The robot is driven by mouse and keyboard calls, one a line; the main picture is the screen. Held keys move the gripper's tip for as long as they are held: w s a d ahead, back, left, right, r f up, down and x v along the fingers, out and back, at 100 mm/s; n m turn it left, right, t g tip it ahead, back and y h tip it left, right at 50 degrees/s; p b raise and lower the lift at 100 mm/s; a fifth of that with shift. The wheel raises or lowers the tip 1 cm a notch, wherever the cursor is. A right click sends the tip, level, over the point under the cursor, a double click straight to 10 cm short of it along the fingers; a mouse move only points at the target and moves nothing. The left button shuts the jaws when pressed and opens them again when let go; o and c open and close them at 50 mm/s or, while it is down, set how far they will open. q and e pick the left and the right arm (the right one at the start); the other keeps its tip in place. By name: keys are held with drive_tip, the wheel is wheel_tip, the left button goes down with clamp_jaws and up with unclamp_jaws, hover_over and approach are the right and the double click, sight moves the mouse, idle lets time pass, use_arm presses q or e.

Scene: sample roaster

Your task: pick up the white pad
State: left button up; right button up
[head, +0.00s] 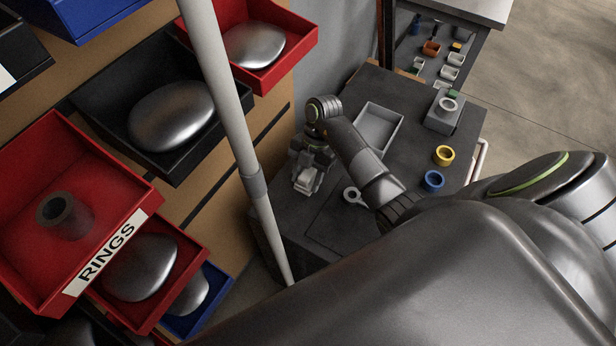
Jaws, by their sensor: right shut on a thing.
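My right gripper (304,184) points down over the left part of the dark worktop (420,150). It is shut on a small pale piece that looks like the white pad (303,181). The fingers and wrist cover much of it, so its full outline is hidden. I cannot tell whether it touches the worktop or is held just above it. My left gripper is not in view.
A grey tray (380,126), yellow ring (445,155), blue ring (433,180) and pale ring (352,195) are on the worktop. A grey block (444,112) stands behind. A pale pole (228,100) and the red RINGS bin (110,200) are left.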

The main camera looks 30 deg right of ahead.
sight(309, 175)
drive_tip(key=shift+c, duration=1.1)
drive_tip(key=shift+r, duration=0.1)
drive_tip(key=shift+s+d+r, duration=0.15)
drive_tip(key=shift+s+r, duration=0.05)
drive_tip(key=shift+r, duration=0.1)
wheel_tip(309, 175, up, 6)
drive_tip(key=p, duration=0.3)
drive_tip(key=shift+r, duration=0.15)
drive_tip(key=shift+s+r+p, duration=0.15)
drive_tip(key=shift+r+p, duration=0.15)
drive_tip(key=shift+p, duration=0.05)
drive_tip(key=s+d+b, duration=0.1)
drive_tip(key=s+d, duration=0.4)
drive_tip(key=s, duration=0.3)
drive_tip(key=s+d, duration=0.5)
drive_tip(key=s, duration=0.3)
drive_tip(key=shift+s+f+b, duration=0.3)
drive_tip(key=shift+b, duration=0.1)
